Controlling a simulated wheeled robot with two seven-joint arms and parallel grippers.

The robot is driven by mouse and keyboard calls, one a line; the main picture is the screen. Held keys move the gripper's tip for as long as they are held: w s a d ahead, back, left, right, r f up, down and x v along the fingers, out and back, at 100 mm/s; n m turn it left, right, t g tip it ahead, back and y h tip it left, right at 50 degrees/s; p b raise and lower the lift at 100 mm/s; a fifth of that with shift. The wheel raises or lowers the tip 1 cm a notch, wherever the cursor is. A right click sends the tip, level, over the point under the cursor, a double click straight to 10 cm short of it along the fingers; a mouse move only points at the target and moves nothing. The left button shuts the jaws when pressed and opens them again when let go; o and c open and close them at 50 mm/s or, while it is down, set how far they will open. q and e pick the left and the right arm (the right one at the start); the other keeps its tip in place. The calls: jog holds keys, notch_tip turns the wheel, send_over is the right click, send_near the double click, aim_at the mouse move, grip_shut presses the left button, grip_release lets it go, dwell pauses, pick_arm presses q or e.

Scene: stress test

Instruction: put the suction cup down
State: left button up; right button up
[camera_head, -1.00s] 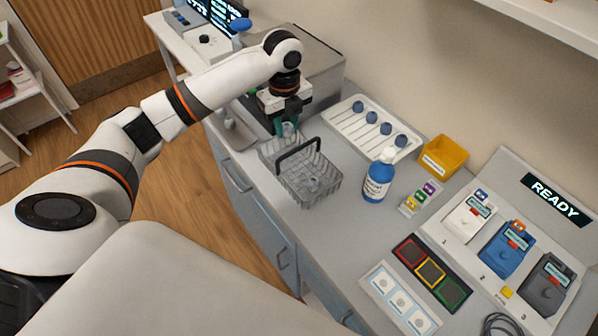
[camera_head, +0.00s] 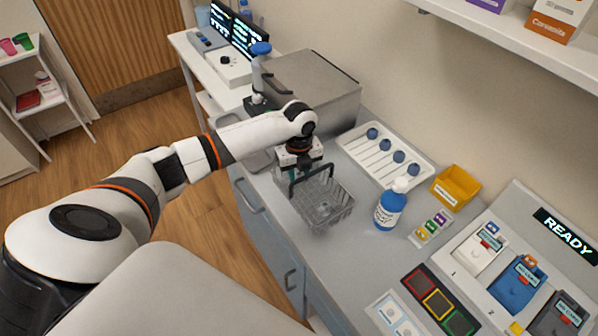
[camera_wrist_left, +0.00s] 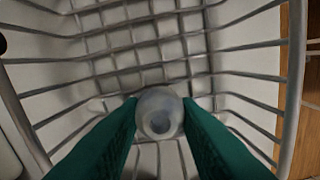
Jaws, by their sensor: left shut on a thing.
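The suction cup (camera_wrist_left: 159,112) is a small translucent grey cup with a dark round centre. My left gripper (camera_wrist_left: 160,122) is shut on it, with a green finger on each side. In the wrist view the basket's wire mesh (camera_wrist_left: 140,48) lies below and around the cup; I cannot tell whether the cup touches it. In the head view my left gripper (camera_head: 302,168) is at the back of the grey wire basket (camera_head: 326,206), behind its dark handle, and the cup cannot be made out. My right gripper is not in view.
A blue-labelled bottle (camera_head: 389,208) stands right of the basket. A white tray (camera_head: 352,140) with several blue-ended items lies behind it, and a yellow bin (camera_head: 456,186) farther right. A grey metal box (camera_head: 318,85) stands behind my arm. Clear counter lies in front of the bottle.

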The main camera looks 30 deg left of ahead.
aim_at(299, 174)
pick_arm(q)
jog(key=shift+f, duration=0.15)
jog(key=o, duration=0.9)
jog(key=shift+o, duration=0.2)
jog(key=shift+r, duration=0.6)
notch_tip(299, 174, up, 11)
jog(key=b, duration=0.1)
